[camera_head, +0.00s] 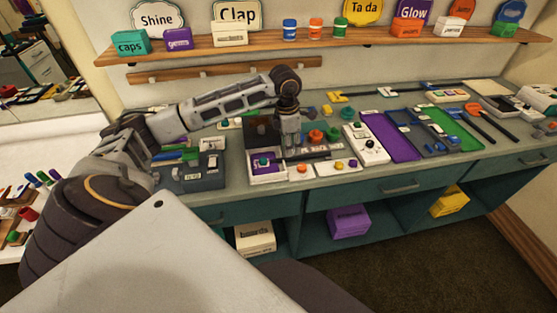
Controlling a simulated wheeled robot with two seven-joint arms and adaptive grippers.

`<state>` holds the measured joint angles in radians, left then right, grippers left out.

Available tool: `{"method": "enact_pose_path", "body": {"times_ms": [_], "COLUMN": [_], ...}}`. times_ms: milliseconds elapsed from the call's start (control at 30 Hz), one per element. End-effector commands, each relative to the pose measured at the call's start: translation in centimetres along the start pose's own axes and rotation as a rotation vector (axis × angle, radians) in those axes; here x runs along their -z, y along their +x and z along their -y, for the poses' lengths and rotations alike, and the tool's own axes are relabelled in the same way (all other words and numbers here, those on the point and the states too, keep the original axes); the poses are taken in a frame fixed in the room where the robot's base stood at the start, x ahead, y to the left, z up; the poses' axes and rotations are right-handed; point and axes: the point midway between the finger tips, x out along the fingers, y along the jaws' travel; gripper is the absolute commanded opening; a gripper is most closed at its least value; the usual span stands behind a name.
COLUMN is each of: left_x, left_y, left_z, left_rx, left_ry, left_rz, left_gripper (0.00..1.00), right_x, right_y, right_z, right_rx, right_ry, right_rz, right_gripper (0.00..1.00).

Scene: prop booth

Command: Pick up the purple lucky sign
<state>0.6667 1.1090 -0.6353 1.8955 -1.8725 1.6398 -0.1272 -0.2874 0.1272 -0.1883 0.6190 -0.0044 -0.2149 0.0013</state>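I cannot make out a sign reading "lucky". The purple sign (414,11) on the shelf reads "Glow". A small white tray (267,181) on the counter holds something purple (262,160) with a green piece on it; its lettering is too small to read. My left gripper (291,145) points down over the counter, just right of and behind that tray. Its fingers are small and I cannot tell whether they are open or shut. My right gripper is not in view.
Signs and small boxes line the wooden shelf (330,40) above. A purple tray (391,136), a green tray (450,128) and many small props crowd the counter. Below are open bays with a purple box (348,222), a cream box (255,238) and a yellow box (450,201).

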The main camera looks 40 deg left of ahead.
Motion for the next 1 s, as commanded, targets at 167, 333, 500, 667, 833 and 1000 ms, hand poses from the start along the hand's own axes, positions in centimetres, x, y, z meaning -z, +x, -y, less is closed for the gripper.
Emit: {"method": "enact_pose_path", "body": {"times_ms": [167, 333, 500, 667, 833, 1000], "left_x": [0.1, 0.2, 0.2, 0.2, 0.2, 0.2], "left_y": [0.5, 2.0, 3.9, 5.0, 5.2, 5.2], "left_z": [0.0, -0.1, -0.2, -0.2, -0.2, -0.2], "left_rx": [0.001, 0.003, 0.003, 0.001, 0.000, 0.000], "left_ry": [0.000, 0.000, -0.001, 0.000, 0.000, 0.000], "left_rz": [-0.001, -0.002, 0.000, -0.001, 0.000, 0.000], "left_gripper": [0.39, 0.39, 0.39, 0.39, 0.39, 0.39], "right_x": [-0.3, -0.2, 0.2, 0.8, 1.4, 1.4], "right_y": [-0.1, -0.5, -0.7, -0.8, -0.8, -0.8], "right_z": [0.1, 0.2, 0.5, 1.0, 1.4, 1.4], "right_rx": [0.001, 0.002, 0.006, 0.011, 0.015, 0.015], "right_ry": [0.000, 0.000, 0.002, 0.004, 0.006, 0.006], "right_rz": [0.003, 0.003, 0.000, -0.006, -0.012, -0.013], "right_gripper": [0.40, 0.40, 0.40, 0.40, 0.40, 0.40]}}
